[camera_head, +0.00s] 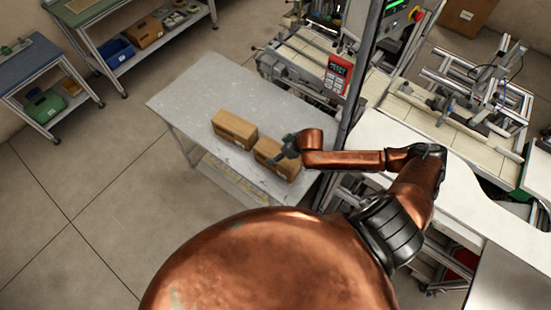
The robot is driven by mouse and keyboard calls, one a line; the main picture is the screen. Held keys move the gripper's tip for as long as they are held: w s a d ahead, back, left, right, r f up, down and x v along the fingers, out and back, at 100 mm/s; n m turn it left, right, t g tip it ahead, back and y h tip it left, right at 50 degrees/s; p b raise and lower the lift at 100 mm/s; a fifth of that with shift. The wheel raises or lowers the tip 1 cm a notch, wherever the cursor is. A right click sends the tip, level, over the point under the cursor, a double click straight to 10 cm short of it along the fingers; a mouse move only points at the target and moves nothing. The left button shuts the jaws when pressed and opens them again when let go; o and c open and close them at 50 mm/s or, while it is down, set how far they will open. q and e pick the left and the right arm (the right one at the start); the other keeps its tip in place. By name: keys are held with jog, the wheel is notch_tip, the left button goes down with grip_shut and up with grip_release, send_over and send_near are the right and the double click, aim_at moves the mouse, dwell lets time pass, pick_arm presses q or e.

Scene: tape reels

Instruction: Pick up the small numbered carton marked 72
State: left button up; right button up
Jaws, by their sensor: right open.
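Two small brown cartons stand on the grey table (185,97). The left carton (234,128) is in full view with a small white label low on its front. The right carton (270,158) is partly hidden behind my right gripper (281,155). The numbers on both are too small to read, so I cannot tell which is marked 72. My right gripper is open, over or beside the right carton's upper side; I cannot tell whether it touches. My left gripper is not in view.
A dark upright post (361,80) stands close to my right arm. Machinery with a red keypad unit (338,74) is behind the table. A white counter (420,175) lies to the right. The table's left part is clear. Shelving with bins (116,52) stands at upper left.

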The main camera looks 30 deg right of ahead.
jog(key=shift+x, duration=1.25)
jog(key=shift+s+d+f+p+x, duration=0.1)
jog(key=shift+s+p+x, duration=0.1)
jog(key=shift+x, duration=0.7)
jog(key=shift+s+d+f+p+x, duration=0.1)
jog(key=shift+p+x, duration=0.15)
jog(key=shift+x, duration=0.6)
jog(key=shift+s+d+f+p+x, duration=0.1)
jog(key=shift+d+f+p+x, duration=0.1)
jog(key=shift+x, duration=0.7)
jog(key=shift+r, duration=0.1)
jog(key=shift+c, duration=0.4)
jog(key=c, duration=1.6)
jog(key=shift+r, duration=0.1)
jog(key=shift+c, duration=0.3)
jog(key=shift+r, duration=0.1)
